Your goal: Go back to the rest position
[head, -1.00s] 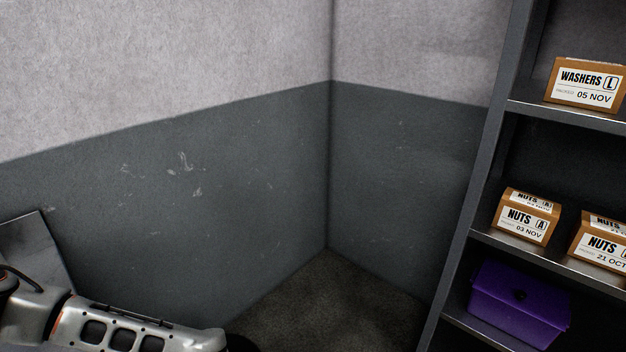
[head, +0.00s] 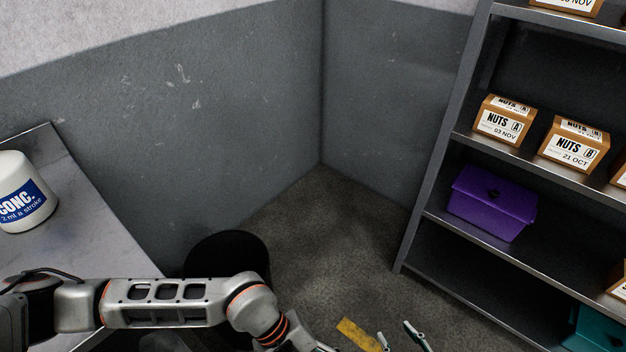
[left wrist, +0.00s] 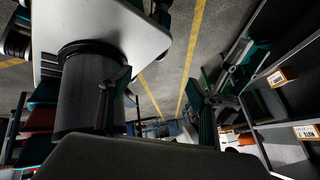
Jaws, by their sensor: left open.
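My left arm (head: 165,302) comes in from the left in the head view and runs down past the lower edge, so its gripper is cut off there. In the left wrist view my left gripper (left wrist: 175,78) has its dark fingers spread wide, with nothing between them. My right gripper (head: 398,334) shows only as two fingertips at the bottom edge of the head view. They stand apart, with no held thing visible; the rest of it is out of frame.
A black bin (head: 228,250) stands on the floor behind my left arm. A grey table (head: 88,232) at left carries a white CONC. bottle (head: 22,190). Shelves (head: 448,160) at right hold nuts boxes (head: 505,120), a purple box (head: 490,203) and a teal box (head: 600,330). Floor between is clear.

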